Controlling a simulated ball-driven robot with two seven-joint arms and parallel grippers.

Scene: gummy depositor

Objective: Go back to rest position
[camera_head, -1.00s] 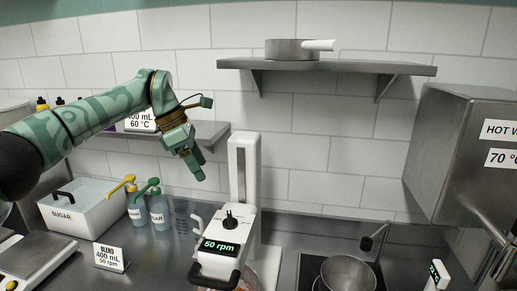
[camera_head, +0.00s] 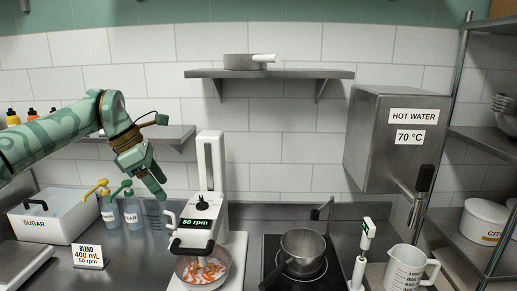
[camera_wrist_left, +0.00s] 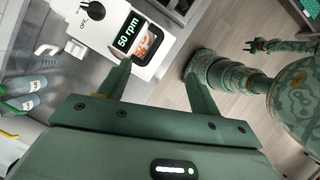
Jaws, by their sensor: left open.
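My left gripper (camera_head: 151,183) hangs in the air at the left in the head view, above the counter and left of the mixer. It is open and empty. In the left wrist view its two fingers (camera_wrist_left: 157,82) stand apart with nothing between them. The white mixer (camera_head: 211,165) shows "50 rpm" on its display, and a bowl (camera_head: 217,281) with orange and white contents stands under its head. The mixer also shows in the left wrist view (camera_wrist_left: 141,60). My right gripper is not in the head view; part of my other arm shows at the right in the wrist view.
A saucepan (camera_head: 302,250) sits on the hob. A measuring jug (camera_head: 402,270) stands right, below the hot water box (camera_head: 393,150). A wall shelf (camera_head: 330,74) holds a pan.

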